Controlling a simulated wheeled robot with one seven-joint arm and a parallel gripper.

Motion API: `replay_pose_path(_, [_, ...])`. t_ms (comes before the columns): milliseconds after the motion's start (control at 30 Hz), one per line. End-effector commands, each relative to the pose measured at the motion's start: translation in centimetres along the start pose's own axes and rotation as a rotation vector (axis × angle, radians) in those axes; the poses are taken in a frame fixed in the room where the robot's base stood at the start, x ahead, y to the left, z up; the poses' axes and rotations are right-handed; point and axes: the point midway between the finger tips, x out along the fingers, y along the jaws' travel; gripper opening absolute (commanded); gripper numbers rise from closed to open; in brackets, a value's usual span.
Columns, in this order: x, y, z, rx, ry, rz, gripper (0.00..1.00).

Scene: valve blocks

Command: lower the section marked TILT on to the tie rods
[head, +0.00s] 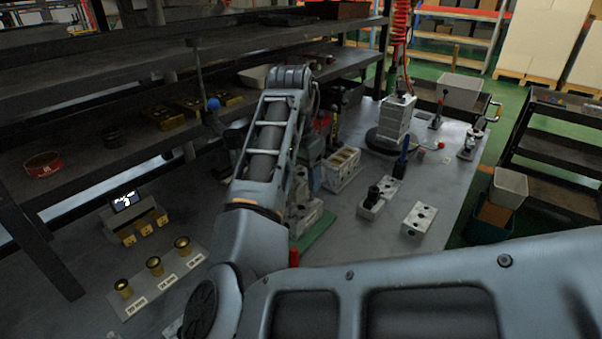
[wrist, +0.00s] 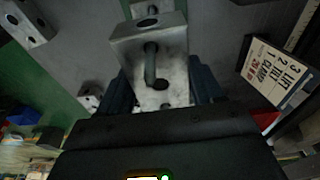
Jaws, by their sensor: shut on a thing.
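In the wrist view my gripper (wrist: 163,86) has its dark fingers shut on a pale metal section (wrist: 176,72). The section has a round dark hole in its face. I cannot read a TILT mark on it. A grey rod (wrist: 150,62) shows against the metal just above that hole. A metal block end with a hole (wrist: 147,37) is next to it; I cannot tell whether it belongs to the held section. In the head view my arm hides the gripper and most of the work. Part of a grey block (head: 306,215) shows beside the arm.
A green mat (head: 318,232) lies under the work. A block with brass-coloured ports (head: 343,160), two small valve blocks (head: 378,197) (head: 419,218) and a grey stack (head: 396,118) stand to the right. A numbered card (wrist: 277,73) is right in the wrist view. Brass parts (head: 154,264) stand at left.

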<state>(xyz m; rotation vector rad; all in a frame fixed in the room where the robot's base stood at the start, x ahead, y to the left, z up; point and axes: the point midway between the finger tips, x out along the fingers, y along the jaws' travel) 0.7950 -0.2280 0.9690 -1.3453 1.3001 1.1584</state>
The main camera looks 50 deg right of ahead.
Motion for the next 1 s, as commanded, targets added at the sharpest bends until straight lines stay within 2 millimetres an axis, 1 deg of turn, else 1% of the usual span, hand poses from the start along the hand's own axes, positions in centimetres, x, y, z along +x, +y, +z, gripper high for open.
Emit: replay_pose_path(1000, [2.2, 0.0, 0.3, 0.000, 0.001, 0.000, 0.16])
